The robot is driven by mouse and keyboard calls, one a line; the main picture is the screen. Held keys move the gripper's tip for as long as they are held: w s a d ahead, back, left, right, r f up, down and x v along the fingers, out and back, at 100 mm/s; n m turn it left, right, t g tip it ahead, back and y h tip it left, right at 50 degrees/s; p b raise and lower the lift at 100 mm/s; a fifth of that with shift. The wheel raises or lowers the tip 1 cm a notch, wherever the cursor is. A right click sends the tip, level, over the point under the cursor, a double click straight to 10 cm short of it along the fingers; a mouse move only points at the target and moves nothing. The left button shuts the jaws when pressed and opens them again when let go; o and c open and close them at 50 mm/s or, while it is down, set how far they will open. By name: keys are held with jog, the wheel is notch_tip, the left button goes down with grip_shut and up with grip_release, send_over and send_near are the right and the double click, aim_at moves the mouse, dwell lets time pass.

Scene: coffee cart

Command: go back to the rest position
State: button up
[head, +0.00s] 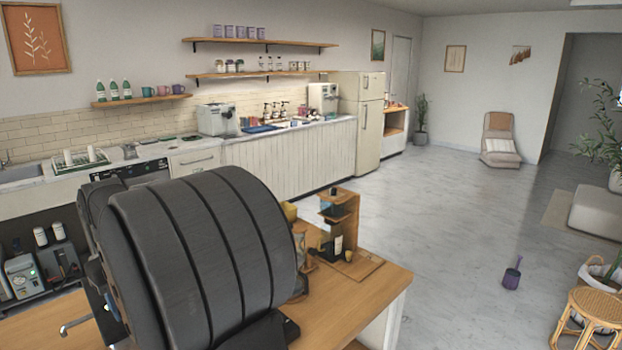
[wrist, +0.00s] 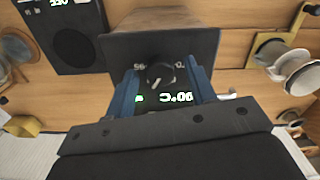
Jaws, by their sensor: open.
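In the wrist view, my gripper (wrist: 163,72) has two blue fingers that stand apart with nothing held between them. A dark control box (wrist: 122,46) lies just beyond the fingers. Its black knob (wrist: 160,75) shows between them, with a lit temperature readout (wrist: 176,97) below. I cannot tell whether a finger touches the box. In the head view, my dark arm fills the lower left and hides my gripper and the control box.
A black device (wrist: 68,38) with a lit display sits beside the box. White round vessels (wrist: 300,75) are at the right, and a yellow item (wrist: 22,126) at the left. In the head view, a wooden stand (head: 341,222) is on the wooden counter (head: 372,283); open floor lies beyond.

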jog(key=shift+n, duration=1.2)
jog(key=o, duration=1.1)
jog(key=w+d+r+m+g+y, duration=0.1)
jog(key=w+d+r+m+y, duration=0.35)
jog(key=w+r, duration=0.45)
jog(key=shift+m, duration=0.35)
jog(key=x, duration=0.9)
jog(key=shift+s+a+f, duration=0.1)
jog(key=shift+s+a, duration=0.05)
jog(key=shift+a, duration=0.3)
jog(key=v, duration=1)
